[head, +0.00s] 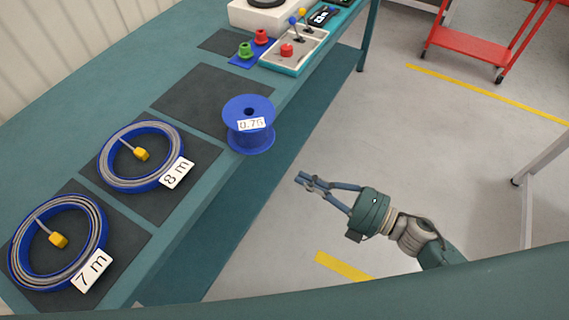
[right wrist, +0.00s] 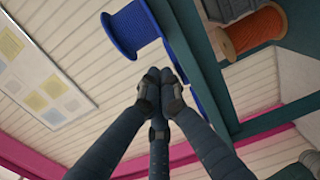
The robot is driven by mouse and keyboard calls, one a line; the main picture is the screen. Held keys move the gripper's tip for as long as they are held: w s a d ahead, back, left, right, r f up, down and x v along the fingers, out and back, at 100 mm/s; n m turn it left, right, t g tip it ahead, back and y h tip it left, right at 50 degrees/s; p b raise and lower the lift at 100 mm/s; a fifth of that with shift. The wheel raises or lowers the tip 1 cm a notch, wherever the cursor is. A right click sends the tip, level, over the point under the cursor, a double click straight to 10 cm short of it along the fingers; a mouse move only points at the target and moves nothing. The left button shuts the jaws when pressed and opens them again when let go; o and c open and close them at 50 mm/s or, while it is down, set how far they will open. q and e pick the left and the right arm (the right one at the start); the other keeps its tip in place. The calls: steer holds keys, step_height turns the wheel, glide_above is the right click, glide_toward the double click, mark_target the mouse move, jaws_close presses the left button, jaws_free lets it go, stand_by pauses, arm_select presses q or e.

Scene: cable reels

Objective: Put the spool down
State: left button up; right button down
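The blue spool (head: 249,125) with a white "0.75" label stands upright at the front edge of the teal bench (head: 213,187), by the corner of an empty dark mat (head: 195,97). My right gripper (head: 308,181) is off the bench edge, to the lower right of the spool and apart from it. In the right wrist view its fingers (right wrist: 158,80) come together at the tips with nothing between them. A blue spool-like thing (right wrist: 130,28) shows beyond them; I cannot tell if it is the same spool. My left gripper is not in view.
Two blue cable coils, tagged 8 m (head: 118,175) and 7 m (head: 31,247), lie on mats at the left. A red cart (head: 470,45) stands across the open floor.

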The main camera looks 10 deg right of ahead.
mark_target(250, 124)
steer(key=w+d+p+x, duration=0.1)
steer(key=p+x, duration=0.1)
steer(key=x, duration=1.1)
steer(key=shift+w+r+n+p, duration=0.2)
steer(key=shift+r+n+p, duration=0.2)
